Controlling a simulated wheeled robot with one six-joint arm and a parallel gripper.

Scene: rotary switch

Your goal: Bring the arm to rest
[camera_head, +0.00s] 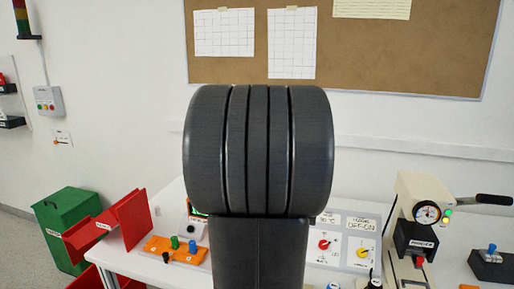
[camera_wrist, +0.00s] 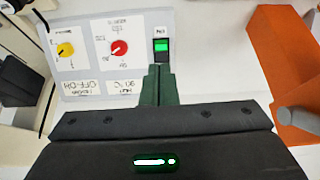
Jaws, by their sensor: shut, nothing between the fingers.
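My gripper (camera_wrist: 158,70) shows in the wrist view as two dark green fingers, shut together with nothing between them. The fingertips appear just below a green-lit switch (camera_wrist: 161,46) on the grey control panel (camera_wrist: 85,40); I cannot tell whether they touch it. The panel, upside down there, has a red rotary knob (camera_wrist: 119,47) and a yellow one (camera_wrist: 66,49). In the head view my raised arm (camera_head: 258,150) fills the middle and hides the gripper. The panel's red knob (camera_head: 323,244) and yellow knob (camera_head: 362,253) show right of the arm.
A white table (camera_head: 150,268) holds an orange button plate (camera_head: 168,252) on the left and a beige press with a dial (camera_head: 427,214) on the right. A red bin (camera_head: 122,222) and a green box (camera_head: 72,228) stand left. A corkboard (camera_head: 390,55) hangs behind.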

